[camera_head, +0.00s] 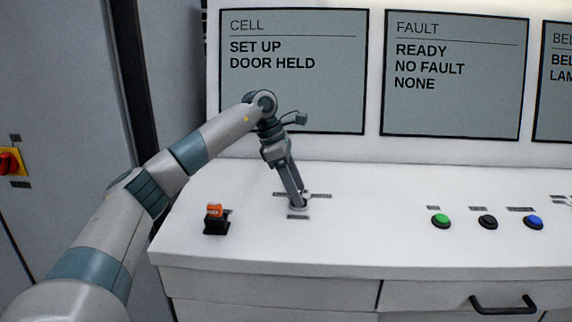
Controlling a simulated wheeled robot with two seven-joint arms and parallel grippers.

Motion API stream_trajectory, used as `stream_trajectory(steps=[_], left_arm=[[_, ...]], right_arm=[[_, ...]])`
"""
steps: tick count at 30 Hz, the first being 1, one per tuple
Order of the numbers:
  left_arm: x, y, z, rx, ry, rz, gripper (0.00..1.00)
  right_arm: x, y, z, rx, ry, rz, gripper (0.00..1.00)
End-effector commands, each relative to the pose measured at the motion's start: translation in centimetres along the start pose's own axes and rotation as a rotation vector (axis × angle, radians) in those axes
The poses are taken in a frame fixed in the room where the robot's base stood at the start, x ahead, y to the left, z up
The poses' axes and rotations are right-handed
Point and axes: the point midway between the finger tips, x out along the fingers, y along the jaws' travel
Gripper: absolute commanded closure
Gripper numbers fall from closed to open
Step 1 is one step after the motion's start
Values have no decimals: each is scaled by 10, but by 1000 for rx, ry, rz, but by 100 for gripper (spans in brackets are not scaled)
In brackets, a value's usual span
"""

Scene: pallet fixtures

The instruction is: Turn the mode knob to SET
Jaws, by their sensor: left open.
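The mode knob (297,207) appears as a small round fitting on the white sloped console top, with tiny labels around it. My left gripper (299,200) points down at it, fingertips at the knob. The fingers are open and cover much of it, so the knob's pointer direction is hidden. I cannot tell whether the fingers touch it. The label texts are too small to read. The left screen (293,85) reads "CELL, SET UP, DOOR HELD". My right gripper is not in view.
An orange and black device (215,218) stands left of the knob. Green (441,221), black (487,222) and blue (533,222) buttons sit to the right. The middle screen (455,80) reads "FAULT, READY, NO FAULT, NONE". A red and yellow switch (9,162) is on the grey cabinet.

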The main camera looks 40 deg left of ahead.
Motion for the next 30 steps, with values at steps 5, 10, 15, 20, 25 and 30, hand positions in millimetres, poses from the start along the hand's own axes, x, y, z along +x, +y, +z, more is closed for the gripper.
stream_trajectory(steps=[5, 10, 15, 20, 25, 30], left_arm=[[-14, 1, 0, -1, -1, 2, 41], [-39, 1, 0, 0, -2, 4, 41], [-73, 1, 0, 0, -4, 4, 41], [-106, 1, 0, 0, -4, 4, 41], [-139, 0, 1, 0, -3, 2, 41], [-161, 0, 1, 1, -2, 2, 41]], right_arm=[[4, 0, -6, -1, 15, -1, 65], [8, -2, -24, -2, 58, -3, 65], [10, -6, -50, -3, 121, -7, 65], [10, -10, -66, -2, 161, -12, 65], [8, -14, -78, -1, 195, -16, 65], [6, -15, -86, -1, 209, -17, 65]])
